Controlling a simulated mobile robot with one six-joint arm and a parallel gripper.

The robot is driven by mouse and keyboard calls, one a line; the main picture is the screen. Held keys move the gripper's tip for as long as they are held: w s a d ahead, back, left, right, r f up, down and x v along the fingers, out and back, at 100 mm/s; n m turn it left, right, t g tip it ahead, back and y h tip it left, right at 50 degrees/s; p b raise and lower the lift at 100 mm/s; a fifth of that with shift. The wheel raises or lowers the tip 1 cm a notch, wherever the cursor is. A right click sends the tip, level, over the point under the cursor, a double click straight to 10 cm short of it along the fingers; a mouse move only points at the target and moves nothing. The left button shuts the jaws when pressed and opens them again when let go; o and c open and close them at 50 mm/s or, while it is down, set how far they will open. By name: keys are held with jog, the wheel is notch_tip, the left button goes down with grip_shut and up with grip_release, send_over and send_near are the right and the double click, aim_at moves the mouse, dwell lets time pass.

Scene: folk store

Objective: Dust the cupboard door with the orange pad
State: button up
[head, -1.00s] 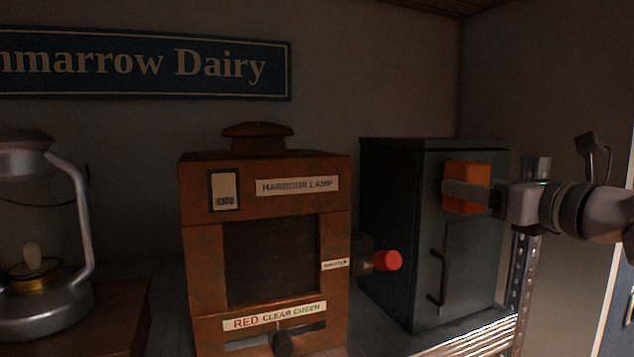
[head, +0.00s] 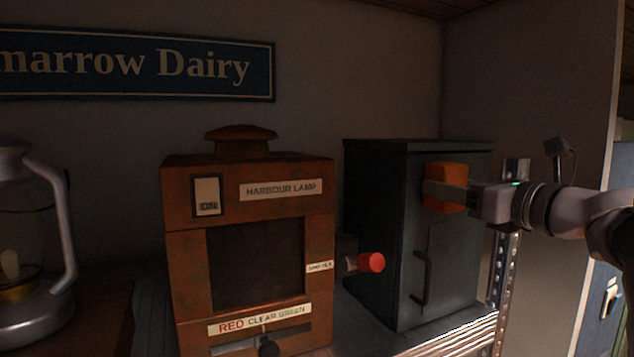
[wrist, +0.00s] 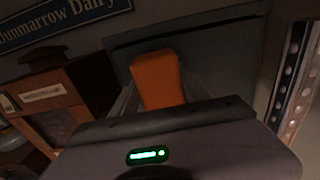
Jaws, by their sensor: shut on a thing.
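The orange pad (head: 449,187) is a small block held between the fingers of my gripper (head: 440,190), which is shut on it. It is in front of the upper part of the dark grey-green cupboard door (head: 450,255). I cannot tell for sure whether the pad touches the door. The door is closed and has a dark vertical handle (head: 424,278) at its lower left. In the wrist view, the pad (wrist: 158,80) sits upright between the fingers, with the cupboard (wrist: 215,62) behind it.
A metal lantern (head: 35,220) is at far left. A perforated metal post (head: 505,265) rises beside the cupboard's right edge. A blue sign (head: 140,64) hangs on the wall.

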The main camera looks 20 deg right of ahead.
jog(key=shift+a, duration=0.6)
jog(key=shift+s+d+f+b, duration=0.1)
jog(key=shift+s+d+b, duration=0.15)
jog(key=shift+s, duration=0.3)
jog(key=shift+s+b, duration=0.4)
jog(key=shift+s, duration=1.9)
jog(key=shift+w, duration=0.1)
jog(key=shift+s+d+b, duration=0.15)
jog(key=shift+s+b, duration=0.15)
jog(key=shift+s, duration=1.3)
